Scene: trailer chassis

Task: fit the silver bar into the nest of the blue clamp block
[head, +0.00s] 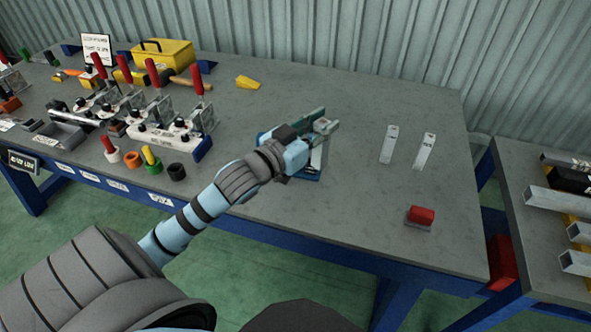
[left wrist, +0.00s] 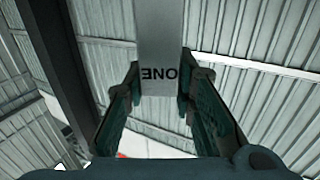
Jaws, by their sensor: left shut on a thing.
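My left gripper (head: 321,122) is shut on a silver bar (head: 319,153) toward the middle of the bench. In the left wrist view the bar (left wrist: 165,40) lies between the two fingers (left wrist: 160,88), with "ONE" printed on it, upside down. In the head view the bar hangs roughly upright below the fingers. A blue block (head: 312,176), which looks like the clamp block, is at its lower end, mostly hidden behind my left wrist. I cannot tell whether the bar's end is inside the nest or only above it. My right gripper is not in view.
Two more silver bars (head: 390,146) (head: 426,151) and a red block (head: 421,215) are on the bench to the right. Red-handled clamps (head: 172,135), coloured rings (head: 152,164) and a yellow toolbox (head: 165,54) fill the left. The bench (head: 400,95) is clear behind the gripper.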

